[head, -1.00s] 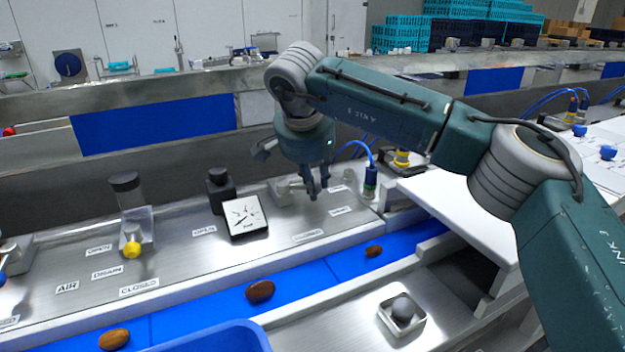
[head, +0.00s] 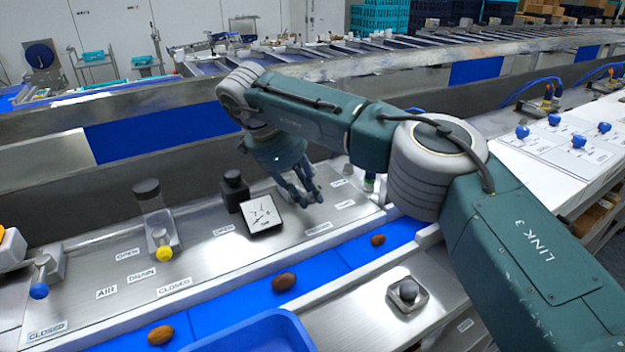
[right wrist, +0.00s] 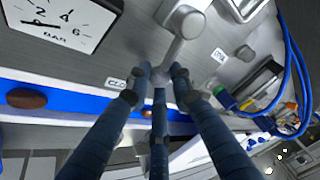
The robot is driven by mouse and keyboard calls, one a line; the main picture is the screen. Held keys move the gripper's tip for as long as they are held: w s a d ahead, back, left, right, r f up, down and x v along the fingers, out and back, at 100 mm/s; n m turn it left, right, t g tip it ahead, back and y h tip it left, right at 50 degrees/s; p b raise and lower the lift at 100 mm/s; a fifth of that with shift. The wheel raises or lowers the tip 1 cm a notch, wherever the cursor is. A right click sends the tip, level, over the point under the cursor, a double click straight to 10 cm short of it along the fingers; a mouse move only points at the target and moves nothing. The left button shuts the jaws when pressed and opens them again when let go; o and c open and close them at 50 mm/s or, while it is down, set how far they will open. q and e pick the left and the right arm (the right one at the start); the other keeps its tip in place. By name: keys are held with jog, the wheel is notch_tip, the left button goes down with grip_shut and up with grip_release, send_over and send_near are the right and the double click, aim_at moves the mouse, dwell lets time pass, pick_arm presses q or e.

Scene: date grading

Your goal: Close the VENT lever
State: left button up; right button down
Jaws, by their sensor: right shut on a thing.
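The VENT lever (right wrist: 174,50) shows in the right wrist view as a grey arm running from its pivot block down to between my fingertips. My right gripper (head: 304,202), also in the right wrist view (right wrist: 160,82), is shut on the lever's free end, which the fingers partly hide. A CLOSED label (head: 319,228), partly visible in the wrist view (right wrist: 116,83), lies just beside the fingertips. In the head view the gripper hides most of the lever. My left gripper is not in view.
A square pressure gauge (head: 261,215) stands close left of my gripper. A yellow-knobbed lever (head: 163,254) and a blue-knobbed lever (head: 39,291) stand farther left. A blue belt (head: 330,268) with several dates runs in front; blue hoses (right wrist: 298,75) lie to the right.

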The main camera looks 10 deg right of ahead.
jog(key=shift+s+a+r+m+p, duration=0.15)
jog(key=shift+a+r+m+p, duration=0.05)
jog(key=shift+a+m+p, duration=0.35)
jog(key=shift+a+m+g+p, duration=0.15)
jog(key=shift+m+g+p, duration=0.2)
jog(key=shift+g+p, duration=0.05)
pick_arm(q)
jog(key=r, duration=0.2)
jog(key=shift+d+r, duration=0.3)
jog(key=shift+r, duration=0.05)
pick_arm(e)
jog(key=shift+f, duration=0.1)
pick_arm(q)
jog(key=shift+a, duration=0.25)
pick_arm(e)
jog(key=c, duration=1.6)
grip_release()
jog(key=shift+a, duration=0.1)
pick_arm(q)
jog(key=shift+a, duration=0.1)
pick_arm(e)
jog(key=shift+o, duration=0.6)
jog(key=shift+a, duration=0.15)
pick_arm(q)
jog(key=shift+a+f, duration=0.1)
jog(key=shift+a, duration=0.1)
